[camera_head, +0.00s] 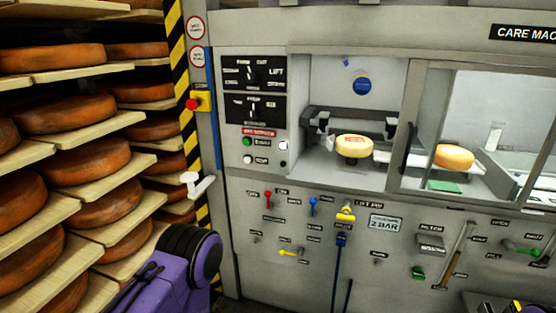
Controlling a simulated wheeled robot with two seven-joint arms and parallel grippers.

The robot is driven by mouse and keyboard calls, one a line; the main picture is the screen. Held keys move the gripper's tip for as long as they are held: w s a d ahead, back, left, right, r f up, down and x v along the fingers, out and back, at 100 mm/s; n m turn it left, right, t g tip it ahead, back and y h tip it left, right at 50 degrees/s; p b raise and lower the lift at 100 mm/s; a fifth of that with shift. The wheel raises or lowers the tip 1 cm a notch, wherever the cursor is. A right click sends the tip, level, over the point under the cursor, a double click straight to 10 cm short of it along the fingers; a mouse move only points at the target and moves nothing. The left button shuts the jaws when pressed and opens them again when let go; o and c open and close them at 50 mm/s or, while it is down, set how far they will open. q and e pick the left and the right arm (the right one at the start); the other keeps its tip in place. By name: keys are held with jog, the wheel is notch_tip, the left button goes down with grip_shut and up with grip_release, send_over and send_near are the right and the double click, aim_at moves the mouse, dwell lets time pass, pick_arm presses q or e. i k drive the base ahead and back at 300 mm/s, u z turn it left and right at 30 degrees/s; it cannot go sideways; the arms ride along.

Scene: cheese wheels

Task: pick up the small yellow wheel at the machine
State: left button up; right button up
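A small pale yellow wheel (353,147) with a reddish mark on top sits in the open bay of the care machine (330,220), in front of a dark clamp-like fixture (340,121). A second, more orange-yellow wheel (454,157) sits to the right behind the clear window. My purple and black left arm shows at the bottom left, well short of the machine bay; I make out no gripper fingers on it. A dark and purple piece at the bottom right corner may be part of my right arm. No gripper touches either wheel.
Shelves (75,146) with many large orange-brown wheels fill the left. A yellow-black striped post (179,70) divides them from the machine. The bay opening looks clear in front.

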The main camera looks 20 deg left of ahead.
aim_at(352, 145)
jog(key=z, duration=0.05)
jog(key=k, duration=0.5)
jog(key=u, duration=1.2)
jog(key=i, duration=1.25)
jog(key=z, duration=0.45)
